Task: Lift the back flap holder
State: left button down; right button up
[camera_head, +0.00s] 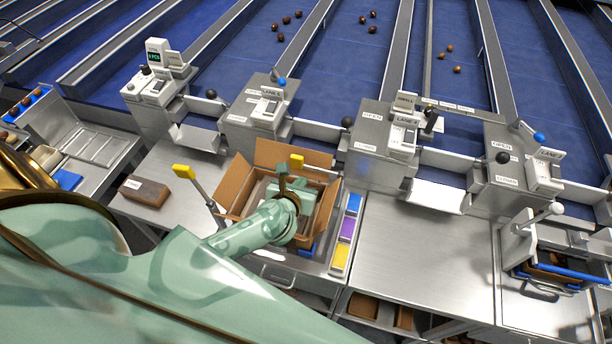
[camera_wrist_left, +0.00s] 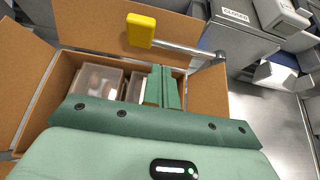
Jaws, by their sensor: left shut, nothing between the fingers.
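An open cardboard carton (camera_head: 272,153) stands on the steel bench with its flaps spread. The back flap holder, a rod with a yellow pad (camera_head: 296,160), shows at the carton's back edge. In the left wrist view its yellow pad (camera_wrist_left: 140,30) lies against the back flap (camera_wrist_left: 92,22), and its grey rod runs right to a pivot. A second yellow-tipped holder (camera_head: 183,171) stands at the carton's left. My left gripper (camera_head: 284,172) is above the carton, shut and empty. In the left wrist view its fingers (camera_wrist_left: 164,88) are in front of the yellow pad, apart from it. My right gripper is not in view.
Clear-lidded packs (camera_wrist_left: 96,78) lie inside the carton. A brown block (camera_head: 145,191) lies on the bench at left. Blue, purple and yellow bins (camera_head: 346,228) stand right of the carton. Lane machines (camera_head: 258,115) line the back. The bench (camera_head: 405,250) at right is clear.

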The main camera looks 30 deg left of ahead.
aim_at(310, 171)
pick_arm(q)
jog(key=x, duration=0.5)
jog(key=shift+w+f+b, duration=0.15)
jog(key=shift+b, duration=0.15)
jog(key=shift+r+p, duration=0.35)
jog(key=shift+p, duration=0.05)
